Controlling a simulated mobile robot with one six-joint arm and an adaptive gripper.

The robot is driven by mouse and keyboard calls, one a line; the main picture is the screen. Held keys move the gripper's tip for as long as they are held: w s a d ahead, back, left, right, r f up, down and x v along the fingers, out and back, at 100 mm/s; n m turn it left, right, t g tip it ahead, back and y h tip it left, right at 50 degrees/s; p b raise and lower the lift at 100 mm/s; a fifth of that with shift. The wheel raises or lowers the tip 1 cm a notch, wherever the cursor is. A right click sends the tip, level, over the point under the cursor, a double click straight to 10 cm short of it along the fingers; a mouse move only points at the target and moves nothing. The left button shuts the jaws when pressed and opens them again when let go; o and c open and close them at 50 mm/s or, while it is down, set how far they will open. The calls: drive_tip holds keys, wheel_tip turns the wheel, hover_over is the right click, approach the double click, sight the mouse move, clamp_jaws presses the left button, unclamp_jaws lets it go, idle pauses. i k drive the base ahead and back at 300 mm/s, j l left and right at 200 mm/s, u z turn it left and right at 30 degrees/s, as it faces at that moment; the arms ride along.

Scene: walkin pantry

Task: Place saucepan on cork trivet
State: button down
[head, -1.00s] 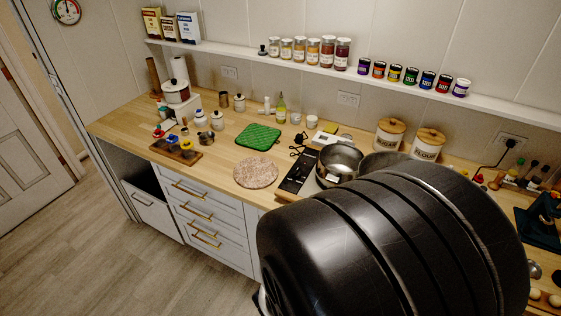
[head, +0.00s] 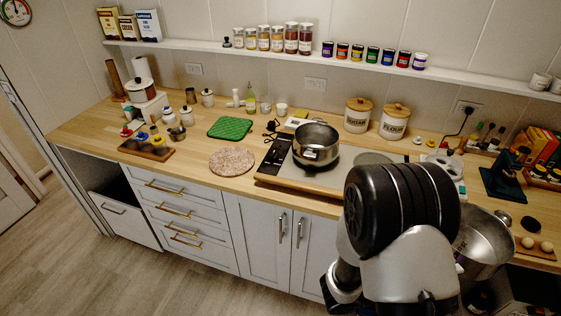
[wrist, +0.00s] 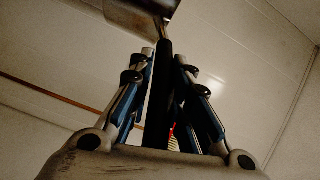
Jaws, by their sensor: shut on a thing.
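My gripper (wrist: 165,62) is shut on the dark handle (wrist: 163,100) of a steel saucepan (wrist: 140,8), whose body shows at the top edge of the wrist view. In the head view the held saucepan (head: 487,243) is at the right, off the counter's front edge, behind my arm; the gripper is hidden there. The cork trivet (head: 232,160) is a round, speckled, pinkish-brown disc lying flat and bare on the counter, well to the left of the pan.
A steel pot (head: 316,145) stands on the cooktop (head: 275,163), right of the trivet. A green quilted pad (head: 230,128) lies behind the trivet. A wooden tray of small items (head: 147,148) is to its left. Canisters (head: 358,115) stand at the back.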

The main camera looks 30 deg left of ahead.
sight(233, 171)
drive_tip(key=k+j+u, duration=0.15)
drive_tip(key=k, duration=0.5)
drive_tip(key=u, duration=1.65)
drive_tip(key=i+l+u, duration=0.2)
drive_tip(key=i+l, duration=0.25)
drive_tip(key=i+l+u, duration=0.25)
drive_tip(key=i+l, duration=0.2)
drive_tip(key=l, duration=0.2)
